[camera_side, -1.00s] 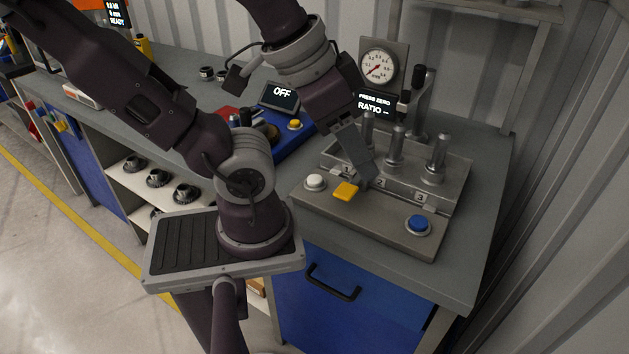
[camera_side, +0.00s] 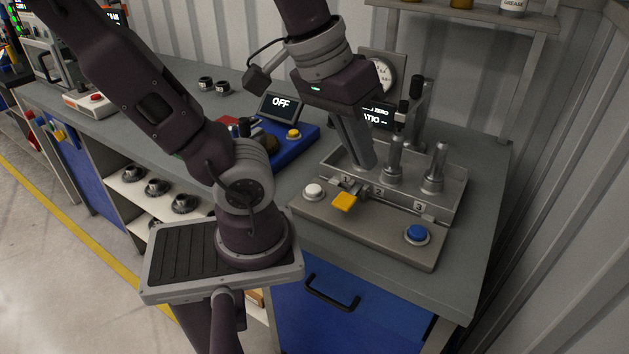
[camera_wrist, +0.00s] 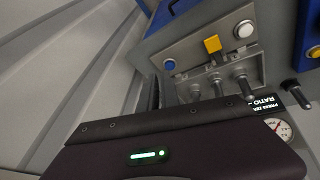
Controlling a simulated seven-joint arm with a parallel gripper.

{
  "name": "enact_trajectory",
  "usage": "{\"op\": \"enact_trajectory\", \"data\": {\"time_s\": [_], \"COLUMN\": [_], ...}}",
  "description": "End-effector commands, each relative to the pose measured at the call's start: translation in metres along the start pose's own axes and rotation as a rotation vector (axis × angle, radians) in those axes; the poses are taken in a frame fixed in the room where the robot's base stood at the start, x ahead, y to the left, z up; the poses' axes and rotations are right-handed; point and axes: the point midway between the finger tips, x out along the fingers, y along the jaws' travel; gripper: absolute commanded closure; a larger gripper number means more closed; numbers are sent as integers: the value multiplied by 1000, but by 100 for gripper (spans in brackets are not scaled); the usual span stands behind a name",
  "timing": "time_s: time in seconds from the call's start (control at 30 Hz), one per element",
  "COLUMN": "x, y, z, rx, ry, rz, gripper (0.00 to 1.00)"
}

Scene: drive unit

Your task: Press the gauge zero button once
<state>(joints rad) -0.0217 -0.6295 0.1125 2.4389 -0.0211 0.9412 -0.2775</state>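The test fixture (camera_side: 375,235) has a white button (camera_side: 313,191) at its left, a blue button (camera_side: 417,234) at its right and a yellow tab (camera_side: 344,202) between them. None has a readable zero label. In the wrist view are the white button (camera_wrist: 244,29), yellow tab (camera_wrist: 212,44) and blue button (camera_wrist: 169,64). The round gauge (camera_side: 385,73) is partly hidden; its dial (camera_wrist: 279,129) shows in the wrist view. My gripper (camera_side: 363,167) points down over slot 1, behind the yellow tab and apart from the buttons. Its finger gap is not visible.
Metal posts (camera_side: 434,168) stand behind the buttons. A display (camera_side: 378,114) with partly covered text sits below the gauge. Left of the fixture is a blue unit (camera_side: 300,142) with a yellow button (camera_side: 293,133) and an OFF screen (camera_side: 281,103). The bench's front right (camera_side: 470,250) is clear.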

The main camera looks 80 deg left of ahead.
Motion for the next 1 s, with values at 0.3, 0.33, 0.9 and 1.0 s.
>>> {"op": "enact_trajectory", "data": {"time_s": [0.3,0.33,0.9,1.0], "x": [39,43,58,58], "y": [-94,-106,-229,-229], "z": [-74,-78,-82,-82], "rx": [-1799,-1969,2598,2601], "ry": [-240,-231,-279,-277], "rz": [-340,-400,807,807], "gripper": [100,100,100,100]}}
